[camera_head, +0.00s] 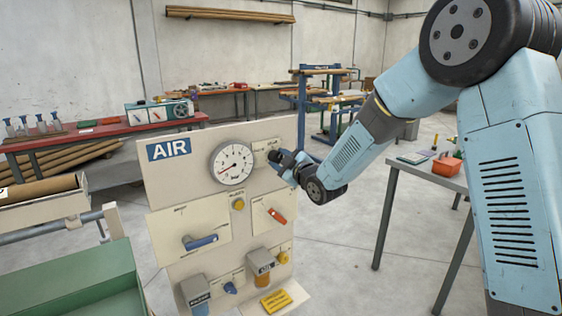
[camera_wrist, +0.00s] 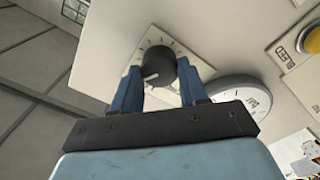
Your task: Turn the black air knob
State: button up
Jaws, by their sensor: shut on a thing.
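The black air knob (camera_wrist: 154,68) sits on a pale plate with dial marks in the wrist view. The two blue fingers of my gripper (camera_wrist: 156,90) are on either side of the knob and shut on it. A light pointer mark shows on the knob's face. In the head view my gripper (camera_head: 281,163) reaches the upper right of the AIR panel (camera_head: 165,222), beside the gauge.
A round pressure gauge (camera_head: 232,163) is just left of my gripper. Below are a yellow button (camera_head: 238,203), a red lever (camera_head: 277,216) and a blue lever (camera_head: 201,242). A grey table with an orange bin (camera_head: 447,171) stands right. Open floor lies between.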

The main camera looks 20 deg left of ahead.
jog(key=shift+f, duration=0.1)
jog(key=shift+c, duration=0.7)
jog(key=shift+s+m, duration=0.1)
jog(key=shift+m, duration=0.2)
